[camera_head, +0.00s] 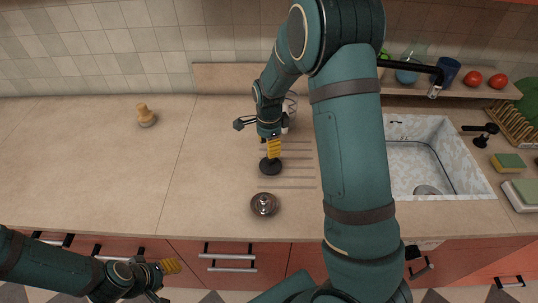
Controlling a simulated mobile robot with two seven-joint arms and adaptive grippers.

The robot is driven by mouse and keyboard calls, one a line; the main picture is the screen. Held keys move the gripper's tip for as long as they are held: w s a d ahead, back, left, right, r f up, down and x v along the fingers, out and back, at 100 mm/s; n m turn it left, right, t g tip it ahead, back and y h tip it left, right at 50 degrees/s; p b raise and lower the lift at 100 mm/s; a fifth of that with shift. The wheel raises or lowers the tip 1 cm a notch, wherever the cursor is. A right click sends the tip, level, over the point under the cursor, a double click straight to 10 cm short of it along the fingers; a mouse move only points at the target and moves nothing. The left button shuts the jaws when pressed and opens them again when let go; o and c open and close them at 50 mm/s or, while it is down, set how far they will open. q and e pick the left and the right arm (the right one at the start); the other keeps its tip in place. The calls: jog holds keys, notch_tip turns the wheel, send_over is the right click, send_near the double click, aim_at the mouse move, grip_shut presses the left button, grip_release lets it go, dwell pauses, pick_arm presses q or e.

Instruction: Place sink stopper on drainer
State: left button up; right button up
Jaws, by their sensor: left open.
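A black round stopper-like piece (270,167) stands at the left end of the grooved drainer (297,178) in the counter. My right gripper (273,150) points down with its yellow fingertips right at the top of this piece. The fingers overlap in this view, so I cannot tell whether they grip it. A dark metallic round piece with a knob (264,204) sits nearer the counter's front edge, apart from the gripper. My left gripper (170,267) is open and empty at the lower left, in front of the drawers. My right arm hides part of the drainer.
The marble sink (470,178) lies to the right, with a black tap (436,85) above. A wooden knob-shaped item (147,116) stands on the otherwise clear left counter. Sponges (508,163) and a dish rack (515,125) are at the far right.

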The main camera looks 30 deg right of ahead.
jog(key=shift+r, duration=2.2)
jog(key=shift+f, duration=0.1)
